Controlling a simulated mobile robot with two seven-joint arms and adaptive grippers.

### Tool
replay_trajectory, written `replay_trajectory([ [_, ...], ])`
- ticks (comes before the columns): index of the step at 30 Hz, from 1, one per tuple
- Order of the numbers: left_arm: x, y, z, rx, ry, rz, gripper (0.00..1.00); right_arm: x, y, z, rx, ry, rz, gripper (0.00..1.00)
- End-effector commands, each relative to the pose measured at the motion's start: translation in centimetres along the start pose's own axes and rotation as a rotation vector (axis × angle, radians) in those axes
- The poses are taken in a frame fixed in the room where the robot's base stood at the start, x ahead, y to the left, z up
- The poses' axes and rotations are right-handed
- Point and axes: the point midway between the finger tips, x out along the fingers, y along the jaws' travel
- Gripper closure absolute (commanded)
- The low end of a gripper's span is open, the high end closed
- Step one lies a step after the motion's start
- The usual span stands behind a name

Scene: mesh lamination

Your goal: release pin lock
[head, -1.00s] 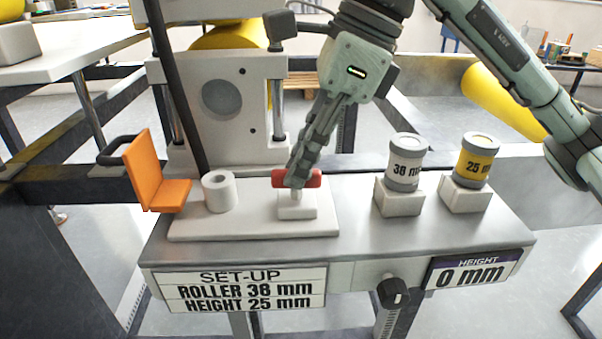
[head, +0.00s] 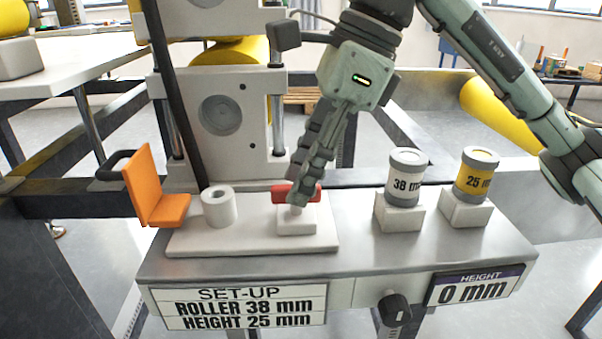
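The pin lock has a red crossbar handle (head: 281,195) on a pale square block (head: 297,224). The block stands on a white base plate (head: 190,243) on the bench. My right gripper (head: 299,197) points down at the handle, its fingertips overlapping the middle of the red bar and hiding the short post below. The fingers lie nearly in line in this view, so their gap and any grip on the bar are not clear. The light on the gripper's body is green. My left gripper is not in view.
A white hollow cylinder (head: 218,207) and an orange hinged flap (head: 154,187) are left of the lock. A 38 mm roller (head: 406,177) and a 25 mm roller (head: 476,174) stand on blocks at right. A black knob (head: 395,310) is on the bench front.

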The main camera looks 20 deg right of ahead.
Motion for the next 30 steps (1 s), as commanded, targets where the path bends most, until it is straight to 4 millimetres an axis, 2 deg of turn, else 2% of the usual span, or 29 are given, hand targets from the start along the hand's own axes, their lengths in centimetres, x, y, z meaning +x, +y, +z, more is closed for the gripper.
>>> replay_trajectory([
  [12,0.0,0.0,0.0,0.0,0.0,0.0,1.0,-8.3,0.0,0.1,-0.001,-0.003,-0.003,0.66],
  [15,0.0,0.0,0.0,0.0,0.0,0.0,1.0,-9.8,0.0,0.1,0.0,-0.002,-0.003,0.66],
  [21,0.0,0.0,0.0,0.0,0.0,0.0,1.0,-11.3,0.0,0.0,-0.001,0.0,0.0,0.66],
  [30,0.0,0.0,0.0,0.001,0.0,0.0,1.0,-11.4,0.0,0.0,-0.001,0.0,0.0,0.66],
])
